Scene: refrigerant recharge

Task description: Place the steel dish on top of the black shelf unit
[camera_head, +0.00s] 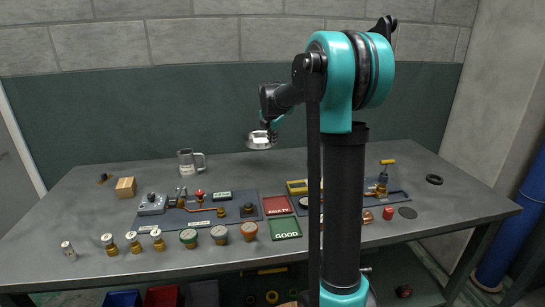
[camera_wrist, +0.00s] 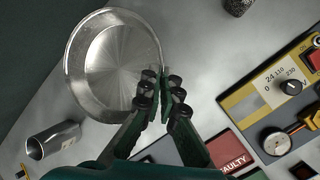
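The steel dish (camera_head: 258,141) is a shallow round silver pan, held in the air above the back middle of the workbench. It also shows in the wrist view (camera_wrist: 112,65), large and apparently empty. My gripper (camera_head: 271,127) is shut on the dish's rim. In the wrist view its two fingers (camera_wrist: 162,92) pinch the rim's right side. I cannot make out a black shelf unit for certain; the dark space under the bench is partly hidden by my arm.
The grey workbench (camera_head: 90,200) carries a steel mug (camera_head: 187,163), a wooden block (camera_head: 126,187), fittings and jars along the front, red FAULTY (camera_head: 277,205) and green GOOD (camera_head: 285,228) trays, and a yellow meter (camera_head: 297,187). Blue (camera_head: 122,299) and red (camera_head: 162,297) bins sit below. A blue cylinder (camera_head: 515,225) stands right.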

